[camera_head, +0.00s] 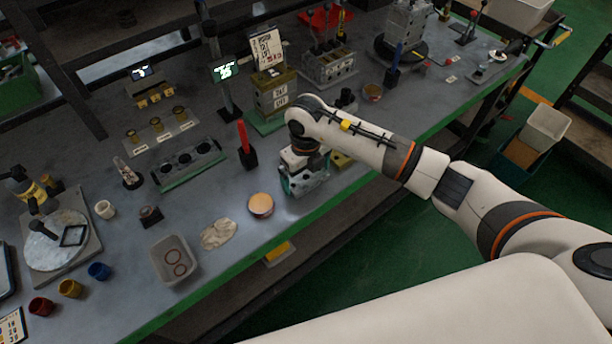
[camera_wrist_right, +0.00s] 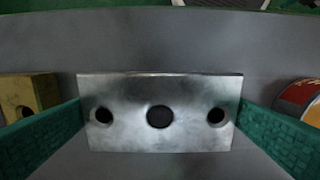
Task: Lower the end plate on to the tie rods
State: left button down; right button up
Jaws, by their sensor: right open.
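A flat silver plate with three holes in a row, seemingly the end plate (camera_wrist_right: 160,87), lies between the green finger pads of my right gripper (camera_wrist_right: 161,108) in the right wrist view. The gripper is open, with a narrow gap visible near the plate's ends. In the head view my right gripper (camera_head: 303,178) points down at the near part of the bench, and its wrist and fingers hide most of what is below. A metal block with upright rods (camera_head: 330,64), possibly the tie rods, stands farther back. My left gripper is not in view.
A grey tray (camera_head: 174,260) holds rings. A red-handled tool (camera_head: 245,146) stands close behind. A yellow block (camera_wrist_right: 27,98) sits left of the plate in the wrist view.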

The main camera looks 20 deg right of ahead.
jog(key=c, duration=0.8)
